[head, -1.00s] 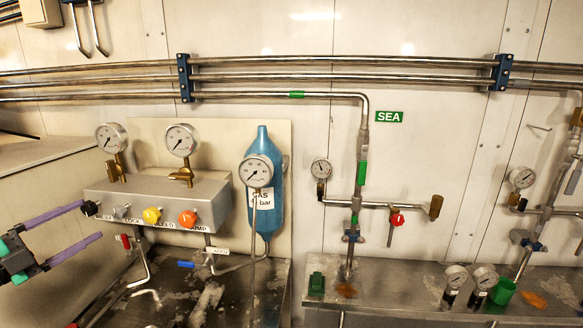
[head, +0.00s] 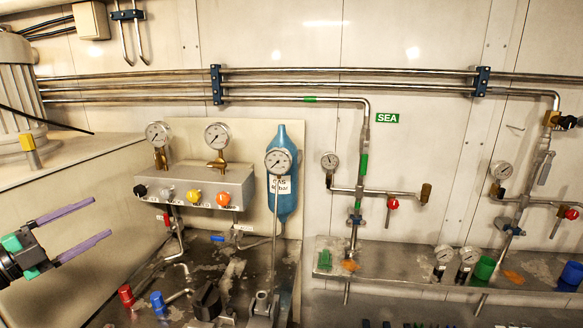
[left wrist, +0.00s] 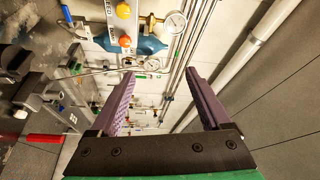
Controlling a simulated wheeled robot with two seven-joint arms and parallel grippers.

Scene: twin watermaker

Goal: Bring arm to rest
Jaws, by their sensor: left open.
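My left gripper (head: 88,232) comes in at the lower left of the head view, with two purple fingers apart and nothing between them. It is left of and lower than the grey valve manifold (head: 195,187), clear of it. In the left wrist view the same gripper (left wrist: 158,80) shows its two ribbed purple fingers spread wide, with the panel, gauges and pipes beyond. My right gripper is in neither view.
The manifold carries coloured knobs and two gauges. A blue gas bottle (head: 287,205) stands beside it. Red (head: 126,296) and blue (head: 158,303) parts stand on the wet metal bench. A grey ledge (head: 70,165) lies at the left. Steel pipes (head: 340,86) cross the wall.

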